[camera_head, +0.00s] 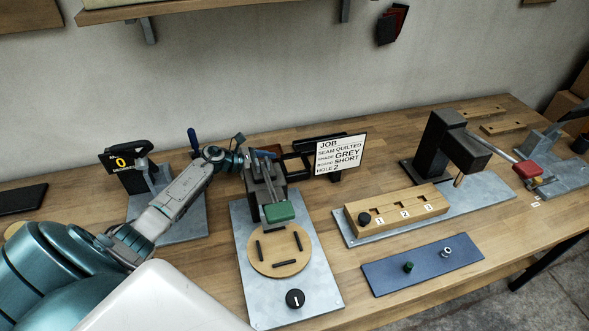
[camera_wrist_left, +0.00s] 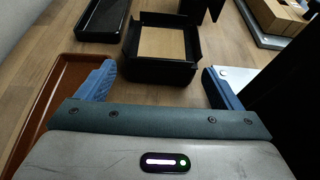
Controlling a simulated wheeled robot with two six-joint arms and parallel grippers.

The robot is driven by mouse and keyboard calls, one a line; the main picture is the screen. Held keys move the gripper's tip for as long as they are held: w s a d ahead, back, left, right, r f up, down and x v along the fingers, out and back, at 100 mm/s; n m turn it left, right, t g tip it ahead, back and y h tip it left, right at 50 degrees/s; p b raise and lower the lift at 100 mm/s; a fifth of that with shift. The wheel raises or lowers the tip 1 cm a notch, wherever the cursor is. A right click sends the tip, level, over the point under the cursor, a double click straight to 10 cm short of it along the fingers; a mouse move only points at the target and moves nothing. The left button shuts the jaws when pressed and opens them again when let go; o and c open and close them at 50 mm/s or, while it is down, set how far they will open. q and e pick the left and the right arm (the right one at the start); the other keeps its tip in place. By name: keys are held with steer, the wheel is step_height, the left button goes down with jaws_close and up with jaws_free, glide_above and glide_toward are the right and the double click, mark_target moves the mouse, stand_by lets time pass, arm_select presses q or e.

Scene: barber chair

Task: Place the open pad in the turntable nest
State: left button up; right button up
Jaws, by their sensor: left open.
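The turntable (camera_head: 294,236) is a round wooden disc on a grey plate in the head view. Several black bars on it frame the nest (camera_head: 279,249), which looks empty. I cannot pick out the open pad for certain in either view. My left gripper (camera_head: 258,153) is behind the dark machine over the turntable, partly hidden by it. In the left wrist view its two blue fingers (camera_wrist_left: 160,84) are spread apart with nothing between them. A black tray with a tan floor (camera_wrist_left: 192,68) lies ahead of the fingers. My right gripper is not in view.
A red-brown tray (camera_wrist_left: 60,68) lies beside the left finger, and another black tray (camera_wrist_left: 103,20) lies farther ahead. A wooden block with numbered holes (camera_head: 397,212) and a blue mat (camera_head: 424,265) lie to the right.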

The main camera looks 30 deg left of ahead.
mark_target(285, 167)
arm_select(q)
steer(key=x, duration=0.6)
steer(key=shift+w+d+f, duration=0.1)
steer(key=shift+w+d, duration=0.15)
steer(key=shift+d, duration=0.05)
steer(key=shift+c, duration=0.2)
steer(key=c, duration=0.8)
